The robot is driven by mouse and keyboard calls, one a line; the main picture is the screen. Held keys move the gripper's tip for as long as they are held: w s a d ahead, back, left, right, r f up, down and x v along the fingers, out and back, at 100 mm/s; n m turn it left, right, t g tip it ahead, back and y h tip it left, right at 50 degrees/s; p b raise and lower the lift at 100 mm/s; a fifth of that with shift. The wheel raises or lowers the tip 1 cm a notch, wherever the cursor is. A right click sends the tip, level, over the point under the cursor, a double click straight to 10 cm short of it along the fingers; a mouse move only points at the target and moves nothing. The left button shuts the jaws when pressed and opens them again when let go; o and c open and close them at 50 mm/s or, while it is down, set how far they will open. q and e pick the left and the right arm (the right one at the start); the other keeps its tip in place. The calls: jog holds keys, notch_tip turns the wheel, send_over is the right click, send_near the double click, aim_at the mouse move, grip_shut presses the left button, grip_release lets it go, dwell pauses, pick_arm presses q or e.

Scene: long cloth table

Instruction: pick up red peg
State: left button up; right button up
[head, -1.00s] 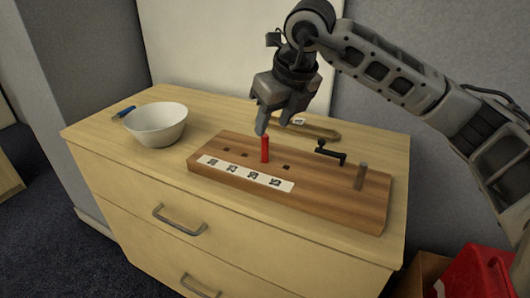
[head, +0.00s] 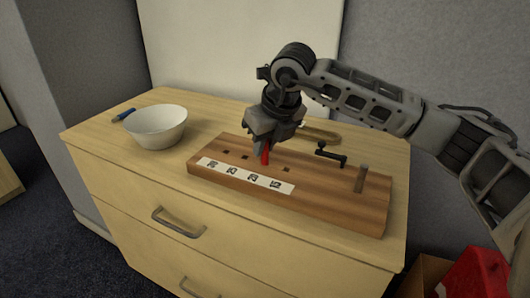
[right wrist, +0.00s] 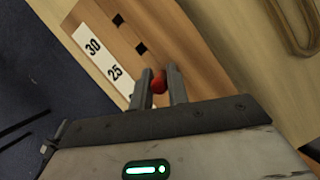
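The red peg (head: 266,157) stands in the wooden board (head: 340,206), behind the numbered white strip. My right gripper (head: 262,147) is down over it from above and hides its upper part in the head view. In the right wrist view the peg's round red top (right wrist: 159,84) sits between the two fingertips (right wrist: 160,88), which are close together with the peg filling the gap. The gripper looks shut on the peg. The peg's foot is still at the board. My left gripper is not in view.
Empty square holes (head: 245,157) lie beside the peg. A black crank handle (head: 330,155) and a grey-brown upright post (head: 361,178) stand on the board's right part. A looped wooden handle (head: 320,135) lies behind.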

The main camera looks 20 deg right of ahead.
grip_shut()
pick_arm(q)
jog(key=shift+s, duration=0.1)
pick_arm(e)
jog(key=shift+r, duration=0.15)
